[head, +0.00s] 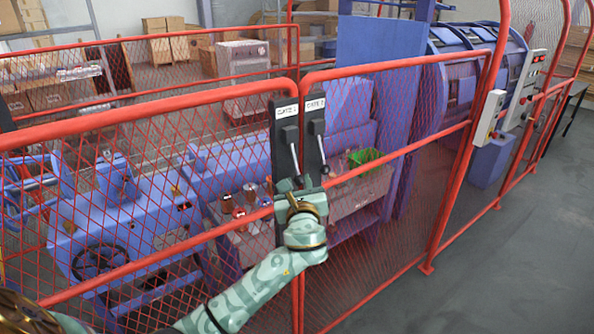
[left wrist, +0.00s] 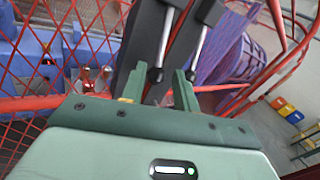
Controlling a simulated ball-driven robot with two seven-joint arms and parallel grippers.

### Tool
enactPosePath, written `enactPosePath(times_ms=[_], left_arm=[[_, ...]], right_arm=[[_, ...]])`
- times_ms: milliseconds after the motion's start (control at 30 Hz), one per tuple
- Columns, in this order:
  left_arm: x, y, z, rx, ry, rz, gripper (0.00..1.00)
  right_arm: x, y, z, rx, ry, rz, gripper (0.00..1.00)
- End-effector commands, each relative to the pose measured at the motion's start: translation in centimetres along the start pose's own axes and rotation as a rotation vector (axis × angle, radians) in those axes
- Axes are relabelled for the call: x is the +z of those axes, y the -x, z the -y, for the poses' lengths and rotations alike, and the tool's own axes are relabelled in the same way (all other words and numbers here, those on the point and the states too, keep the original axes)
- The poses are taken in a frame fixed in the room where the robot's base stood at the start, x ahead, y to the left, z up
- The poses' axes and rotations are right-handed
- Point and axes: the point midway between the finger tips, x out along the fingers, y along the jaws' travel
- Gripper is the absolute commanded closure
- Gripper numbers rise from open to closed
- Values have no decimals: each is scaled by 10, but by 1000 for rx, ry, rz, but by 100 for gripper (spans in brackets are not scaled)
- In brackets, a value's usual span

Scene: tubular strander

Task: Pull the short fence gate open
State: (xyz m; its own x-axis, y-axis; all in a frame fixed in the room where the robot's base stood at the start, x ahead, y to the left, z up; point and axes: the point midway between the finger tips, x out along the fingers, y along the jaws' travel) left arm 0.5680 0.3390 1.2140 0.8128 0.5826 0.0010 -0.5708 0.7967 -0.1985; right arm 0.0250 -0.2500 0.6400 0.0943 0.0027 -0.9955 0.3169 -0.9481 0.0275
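Two red mesh gate panels meet in the middle of the head view, the left panel (head: 130,107) and the right panel (head: 400,66); both look closed. The right one looks shorter. Each has a dark latch plate with a lever, the left plate (head: 284,118) and the right plate (head: 314,124), under small white labels. My left gripper (head: 298,190) is at the lower ends of these plates. In the left wrist view its fingers (left wrist: 160,92) stand apart, with a lever's knob (left wrist: 155,75) appearing between them. Contact cannot be told. My right gripper is out of view.
Behind the fence stand blue machines (head: 130,215) and a large blue drum (head: 465,75). A fence post (head: 462,170) and a control box (head: 490,117) are to the right. Open grey floor (head: 500,265) lies in front of the fence at right.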

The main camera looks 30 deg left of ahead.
Motion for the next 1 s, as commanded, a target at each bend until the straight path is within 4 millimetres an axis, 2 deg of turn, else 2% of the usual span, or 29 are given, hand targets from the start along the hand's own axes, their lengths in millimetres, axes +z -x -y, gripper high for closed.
enactPosePath(times_ms=[100,300,467,700,733,833,1000], left_arm=[[0,-29,0,2,-3,2,70],[-1,-60,0,1,-1,0,70],[-1,-70,0,0,1,-1,70],[-1,-71,0,0,1,-2,70],[-1,-71,0,0,1,-2,72],[-1,-70,0,0,1,-2,100],[-1,-70,0,0,1,-2,100]], right_arm=[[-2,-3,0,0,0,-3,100],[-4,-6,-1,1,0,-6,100],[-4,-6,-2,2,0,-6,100],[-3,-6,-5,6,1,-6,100],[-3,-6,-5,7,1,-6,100],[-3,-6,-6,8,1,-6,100],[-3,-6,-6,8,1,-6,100]])
